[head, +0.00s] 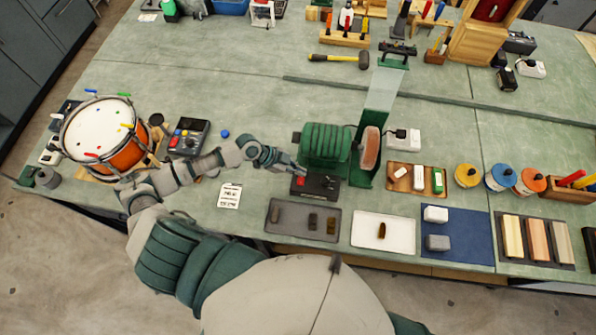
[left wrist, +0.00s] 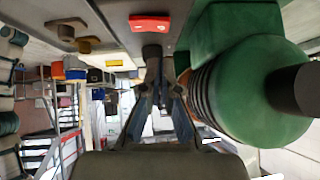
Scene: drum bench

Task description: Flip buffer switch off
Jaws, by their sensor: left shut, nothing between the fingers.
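The green buffer (head: 325,143) stands on the bench with its wheel (head: 370,146) on the right side. The dark switch box (head: 318,187) sits in front of the motor, with a red switch (head: 301,182) at its left end. My left gripper (head: 292,166) is shut and empty, just behind and above the red switch. In the left wrist view the closed fingertips (left wrist: 153,52) point at the red switch (left wrist: 150,24), very close to it. I cannot tell whether they touch it. The green motor (left wrist: 245,85) is just beside the fingers. My right gripper is not in view.
A grey tray (head: 278,228) and a white tray (head: 365,243) lie along the front edge. A drum (head: 103,128) and a small control box (head: 189,137) are at the left.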

